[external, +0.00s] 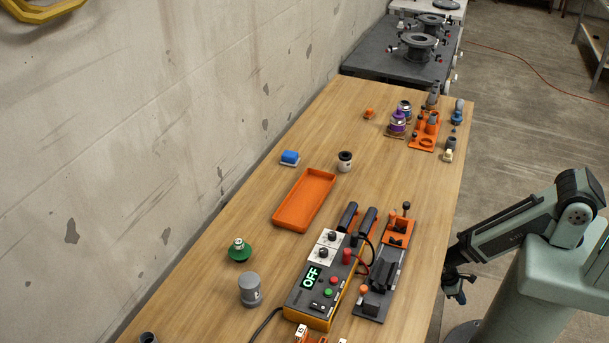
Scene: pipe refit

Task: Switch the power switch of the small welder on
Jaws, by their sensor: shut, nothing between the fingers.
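The small welder (320,284) is a dark box with an orange-yellow base near the front of the wooden table. Its display (311,277) reads OFF in green. Several small buttons, red and green among them, sit on its top below the display. Two black knobs on white plates are behind the display. I cannot tell which small control is the power switch. My gripper (457,294) is beyond the table's right edge, to the right of the welder and apart from it. It looks small and dark, shut and empty.
A dark clamp fixture (380,285) with upright levers stands between the welder and my gripper. An orange tray (304,200), green fitting (239,250) and grey cylinder (250,290) are around the welder. Orange-based fittings (425,133) stand at the far right. The middle right of the table is clear.

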